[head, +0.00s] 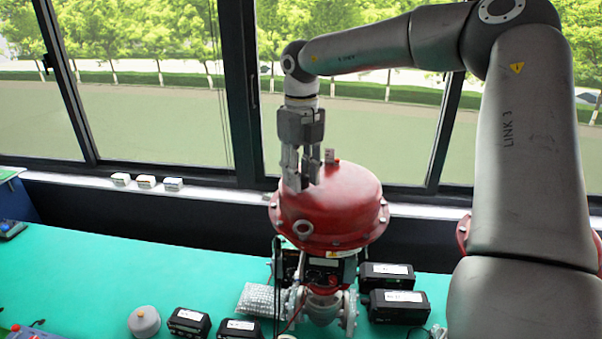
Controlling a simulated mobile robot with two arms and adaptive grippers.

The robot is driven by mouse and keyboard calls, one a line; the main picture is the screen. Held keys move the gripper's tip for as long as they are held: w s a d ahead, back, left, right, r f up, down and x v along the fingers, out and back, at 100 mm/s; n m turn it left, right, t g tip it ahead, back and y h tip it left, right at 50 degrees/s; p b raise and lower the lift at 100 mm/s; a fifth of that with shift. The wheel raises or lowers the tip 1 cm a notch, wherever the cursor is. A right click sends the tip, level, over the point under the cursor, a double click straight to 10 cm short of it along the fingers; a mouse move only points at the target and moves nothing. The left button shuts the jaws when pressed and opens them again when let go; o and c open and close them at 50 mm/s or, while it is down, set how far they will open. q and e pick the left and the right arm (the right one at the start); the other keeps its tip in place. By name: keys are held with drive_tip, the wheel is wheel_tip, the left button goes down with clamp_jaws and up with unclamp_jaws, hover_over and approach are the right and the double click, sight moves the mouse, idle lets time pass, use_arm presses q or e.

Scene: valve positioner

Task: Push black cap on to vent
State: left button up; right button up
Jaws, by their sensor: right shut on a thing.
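The valve's red domed actuator (335,205) stands upright at the middle of the green bench, above its grey valve body (322,310). A small grey fitting (330,156) sticks up from the top of the dome; I cannot tell whether it is the vent. My right gripper (302,182) points down at the dome's upper left, just left of this fitting. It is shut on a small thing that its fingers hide. I cannot make out the black cap or whether the fingertips touch the dome. My left gripper is not in view.
Black boxes with white labels stand right of the valve (397,306) and at the front left (189,322). A round grey-white part (144,321) lies further left. Small white blocks (146,181) sit on the window sill. The bench's left middle (130,265) is clear.

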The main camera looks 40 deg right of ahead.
drive_tip(key=shift+f+b, duration=0.35)
drive_tip(key=shift+f, duration=0.15)
drive_tip(key=o, duration=0.8)
wheel_tip(320, 180, up, 12)
drive_tip(key=shift+r, duration=0.1)
